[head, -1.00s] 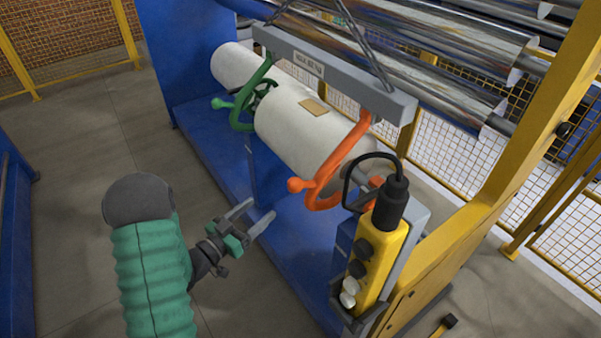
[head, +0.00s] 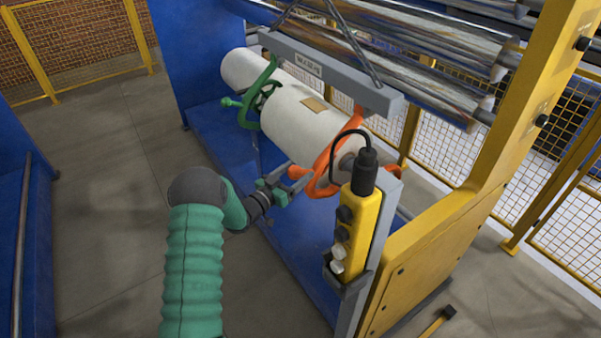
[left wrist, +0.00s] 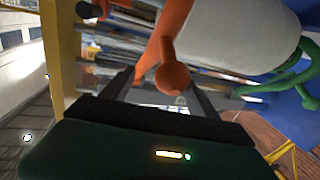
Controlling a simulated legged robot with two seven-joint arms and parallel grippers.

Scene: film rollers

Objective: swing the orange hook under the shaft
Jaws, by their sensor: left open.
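The orange hook (head: 322,174) hangs from the right end of the grey lifting beam (head: 330,72), beside the near end of the white roll (head: 308,122). The shaft (head: 348,160) shows a little at that end, partly hidden by the hook and the yellow pendant. My left gripper (head: 290,180) is open at the hook's lower left. In the left wrist view, the hook's ball knob (left wrist: 173,78) appears between the open fingers (left wrist: 160,88); I cannot tell whether they touch it. The green hook (head: 262,95) is around the far part of the roll. My right gripper is not in view.
A yellow control pendant (head: 358,225) stands in a holder just right of the orange hook, with a black cable looping above it. Blue machine panels (head: 185,60) and a yellow frame (head: 440,260) surround the roll. Grey floor (head: 110,190) is open at left.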

